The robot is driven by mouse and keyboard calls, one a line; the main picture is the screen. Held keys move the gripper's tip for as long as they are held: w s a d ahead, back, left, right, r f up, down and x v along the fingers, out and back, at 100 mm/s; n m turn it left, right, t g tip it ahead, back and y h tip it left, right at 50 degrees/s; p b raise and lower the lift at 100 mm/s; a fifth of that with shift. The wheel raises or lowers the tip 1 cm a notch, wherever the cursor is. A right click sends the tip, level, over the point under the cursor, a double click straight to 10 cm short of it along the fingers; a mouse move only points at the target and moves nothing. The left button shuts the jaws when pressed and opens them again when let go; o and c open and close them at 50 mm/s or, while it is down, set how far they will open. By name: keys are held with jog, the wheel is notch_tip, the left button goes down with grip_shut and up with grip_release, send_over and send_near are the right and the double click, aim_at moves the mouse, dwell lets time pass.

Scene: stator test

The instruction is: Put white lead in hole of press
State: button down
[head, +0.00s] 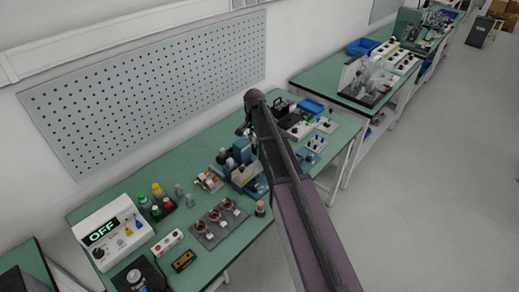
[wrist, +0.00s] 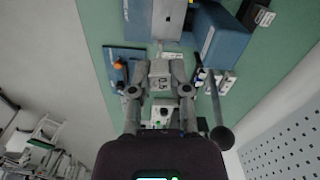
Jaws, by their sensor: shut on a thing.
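The blue press (head: 247,178) stands near the middle of the green bench in the head view. In the wrist view its blue body (wrist: 226,42) and a pale metal plate (wrist: 167,22) lie just beyond the fingertips. My gripper (wrist: 160,72) is shut on a small pale piece between its fingers, which I take to be the white lead; its outline is hard to make out. In the head view my arm hides the gripper and part of the bench beside the press.
A dark tray with copper-coloured coils (head: 220,223) lies in front of the press. A perforated wall panel (head: 150,88) backs the bench.

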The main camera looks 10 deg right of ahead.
jog(key=shift+d, duration=0.25)
jog(key=shift+a, duration=0.1)
jog(key=shift+f, duration=0.1)
jog(key=shift+w+f+b, duration=0.25)
jog(key=shift+f+b, duration=0.35)
jog(key=shift+b, duration=0.1)
notch_tip(320, 180, down, 7)
jog(key=w+m+b, duration=0.1)
jog(key=w+b, duration=0.1)
jog(key=b, duration=0.5)
jog(key=shift+w+d+m, duration=0.25)
jog(key=shift+m, duration=0.15)
jog(key=shift+f, duration=0.2)
jog(key=shift+f+b, duration=1.9)
jog(key=shift+b, duration=0.15)
jog(key=shift+s+f+b, duration=0.1)
jog(key=shift+f+b, duration=0.7)
jog(key=shift+b, duration=0.05)
